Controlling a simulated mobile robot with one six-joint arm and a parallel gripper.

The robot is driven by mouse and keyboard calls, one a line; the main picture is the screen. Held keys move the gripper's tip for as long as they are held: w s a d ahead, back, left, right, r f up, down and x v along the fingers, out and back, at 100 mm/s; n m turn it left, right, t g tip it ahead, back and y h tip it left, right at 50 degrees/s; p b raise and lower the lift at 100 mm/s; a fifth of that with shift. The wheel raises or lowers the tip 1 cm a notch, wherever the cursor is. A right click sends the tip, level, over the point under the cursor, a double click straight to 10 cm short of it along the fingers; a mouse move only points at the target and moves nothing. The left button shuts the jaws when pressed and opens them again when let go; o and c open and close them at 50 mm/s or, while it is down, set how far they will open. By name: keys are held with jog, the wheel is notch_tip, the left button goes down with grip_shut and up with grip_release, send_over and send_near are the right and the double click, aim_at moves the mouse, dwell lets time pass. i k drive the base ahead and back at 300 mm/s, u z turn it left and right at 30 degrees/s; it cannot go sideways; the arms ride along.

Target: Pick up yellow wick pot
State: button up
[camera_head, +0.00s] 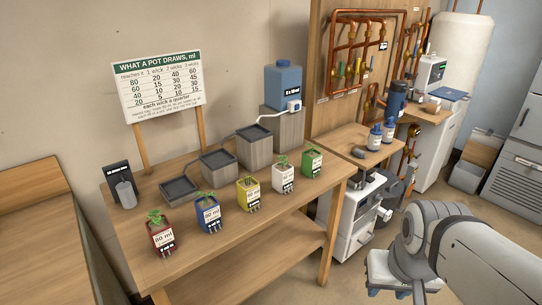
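The yellow wick pot (249,197) stands upright on the wooden bench in the camera_head view, in the middle of a row of small pots. It has a white label, a small green plant on top and pale wicks at its lower front. My gripper (396,290) is at the lower right, well to the right of the bench and apart from the pot. Its fingers are partly hidden by my arm and cut by the frame's lower edge, so their opening is unclear. I see nothing held in it.
Red (160,235) and blue (208,217) pots stand left of the yellow one; white (283,180) and green (312,164) pots stand right. Grey stepped trays (219,165) and a blue tank (283,81) are behind. The bench front (255,238) is clear.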

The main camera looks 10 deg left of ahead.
aim_at(248, 188)
jog(key=u, duration=0.7)
jog(key=i, duration=1.1)
jog(key=u, duration=0.85)
